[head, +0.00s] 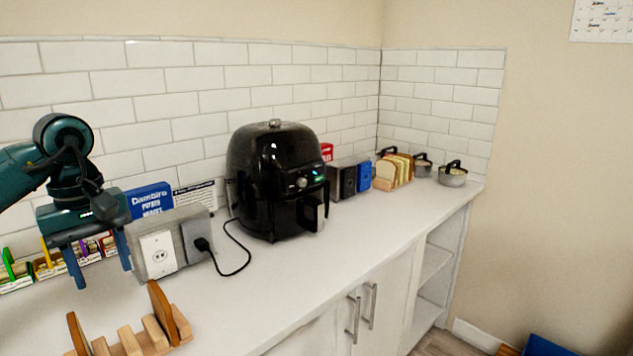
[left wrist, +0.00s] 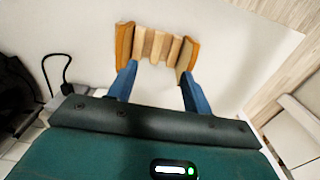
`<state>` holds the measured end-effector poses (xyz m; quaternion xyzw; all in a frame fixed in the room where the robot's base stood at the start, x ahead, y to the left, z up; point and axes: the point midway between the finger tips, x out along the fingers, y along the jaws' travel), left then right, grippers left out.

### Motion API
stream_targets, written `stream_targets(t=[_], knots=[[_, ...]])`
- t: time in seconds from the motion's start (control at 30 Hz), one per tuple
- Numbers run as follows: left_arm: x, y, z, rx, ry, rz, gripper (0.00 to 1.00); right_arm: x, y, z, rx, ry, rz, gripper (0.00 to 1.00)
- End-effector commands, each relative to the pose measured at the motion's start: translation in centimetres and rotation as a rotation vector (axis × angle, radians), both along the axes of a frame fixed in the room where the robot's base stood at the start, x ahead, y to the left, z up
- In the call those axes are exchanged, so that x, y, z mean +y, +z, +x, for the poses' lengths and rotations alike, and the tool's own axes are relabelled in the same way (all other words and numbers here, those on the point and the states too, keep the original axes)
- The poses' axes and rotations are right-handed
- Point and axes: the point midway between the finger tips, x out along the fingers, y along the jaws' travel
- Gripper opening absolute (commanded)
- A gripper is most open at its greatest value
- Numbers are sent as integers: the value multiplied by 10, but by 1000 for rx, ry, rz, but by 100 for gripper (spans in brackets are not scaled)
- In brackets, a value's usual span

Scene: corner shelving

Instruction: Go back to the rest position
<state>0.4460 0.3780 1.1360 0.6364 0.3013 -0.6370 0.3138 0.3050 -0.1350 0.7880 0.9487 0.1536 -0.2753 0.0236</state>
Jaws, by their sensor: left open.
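My left gripper (head: 98,268) is at the left of the head view, above the counter, with its two blue fingers pointing down and spread apart. It is open and holds nothing. In the left wrist view the gripper (left wrist: 157,85) has its fingertips near a wooden rack (left wrist: 157,45) with upright slats and a darker brown piece at each end. The same wooden rack (head: 130,342) shows at the bottom left of the head view, on the counter. My right gripper is not in view.
A black air fryer (head: 277,180) stands on the white counter (head: 300,262). A grey outlet box (head: 160,252) with a plugged black cord is right of my left gripper. Bread slices (head: 392,172) and lidded pots (head: 453,175) stand at the far corner. The counter's middle front is clear.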

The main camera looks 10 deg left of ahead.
Motion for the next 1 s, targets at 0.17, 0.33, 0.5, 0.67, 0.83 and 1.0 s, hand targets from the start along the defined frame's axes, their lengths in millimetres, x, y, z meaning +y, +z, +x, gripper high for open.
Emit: stream_targets(t=[0.17, 0.33, 0.5, 0.67, 0.83, 1.0], knots=[[-81, -48, 8, 43, 1, -247, 50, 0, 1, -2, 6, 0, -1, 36], [-174, -83, -3, 159, 91, -575, 50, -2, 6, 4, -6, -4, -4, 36], [-278, -92, -31, 455, 359, -1027, 50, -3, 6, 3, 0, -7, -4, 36], [-332, -76, -41, 871, 765, -1399, 50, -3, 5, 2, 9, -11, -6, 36], [-335, -80, -24, 1415, 1319, -1660, 50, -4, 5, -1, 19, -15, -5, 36], [-302, -139, -12, -1813, -1760, 1549, 50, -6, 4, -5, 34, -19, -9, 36]])
